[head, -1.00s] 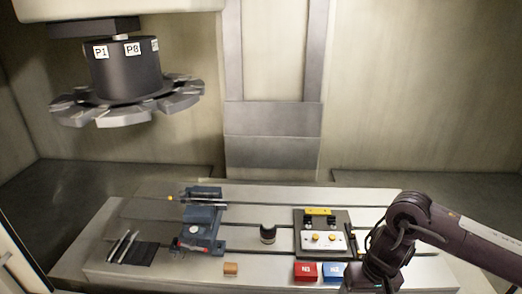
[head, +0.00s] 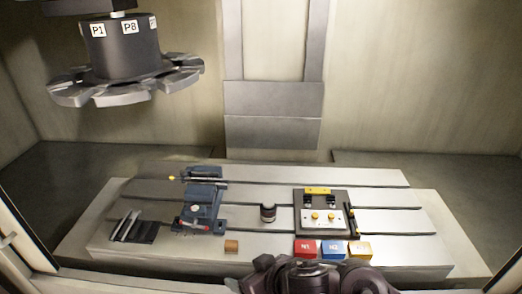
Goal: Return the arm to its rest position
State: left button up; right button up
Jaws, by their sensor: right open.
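My right arm, dark purple-brown, shows at the bottom edge of the head view, in front of the machine table. My right gripper (head: 300,277) is low in the picture, open and holding nothing that I can see. Its fingertips are hard to make out and the bottom edge cuts off part of the arm. It is apart from the things on the table. My left gripper is not in view.
The slotted table (head: 140,196) bears a blue vise (head: 203,205), a dark cylinder (head: 268,213), and a plate fixture (head: 322,218). A tool carousel (head: 125,70) hangs upper left.

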jog(key=s+d+f+m+g+h, duration=0.25)
jog(key=s+d, duration=0.35)
jog(key=d, duration=0.5)
jog(key=s+d+f+m+g+h, duration=0.1)
jog(key=s+d+f+m+h, duration=0.25)
jog(key=s+d, duration=0.55)
notch_tip(320, 180, down, 37)
jog(key=d+n+g+b, duration=0.1)
jog(key=d+b, duration=0.1)
jog(key=b, duration=0.5)
jog(key=s+d+f+g+h+b, duration=0.1)
jog(key=s+d+f+b, duration=0.2)
jog(key=s+f, duration=1.6)
notch_tip(320, 180, down, 3)
jog(key=shift+d+b, duration=0.2)
jog(key=shift+b, duration=0.35)
jog(key=shift+g, duration=0.25)
jog(key=shift+c, duration=0.2)
